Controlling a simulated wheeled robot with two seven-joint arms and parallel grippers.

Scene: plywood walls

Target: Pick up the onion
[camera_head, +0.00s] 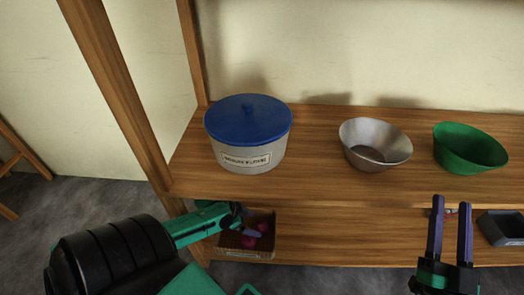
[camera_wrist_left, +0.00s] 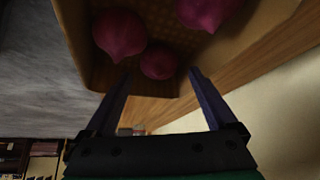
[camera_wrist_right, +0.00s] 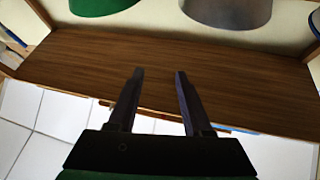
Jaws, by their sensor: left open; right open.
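Several purple-red onions lie in a brown box on the lower shelf. In the head view one onion (camera_head: 248,242) shows beside my left gripper. In the left wrist view one onion (camera_wrist_left: 119,34) is at the left, a smaller-looking one (camera_wrist_left: 158,62) is in the middle and another (camera_wrist_left: 203,12) is at the top. The box (camera_wrist_left: 75,45) surrounds them. My left gripper (camera_wrist_left: 158,75) is open at the box, its fingertips apart on either side of the middle onion, with nothing held. My right gripper (camera_head: 452,200) is open and empty in front of the shelf.
On the upper shelf (camera_head: 320,180) stand a grey pot with a blue lid (camera_head: 248,120), a metal bowl (camera_head: 372,150) and a green bowl (camera_head: 470,148). A dark tray (camera_head: 503,228) is on the lower shelf at the right. A wooden post (camera_head: 118,90) rises at the left.

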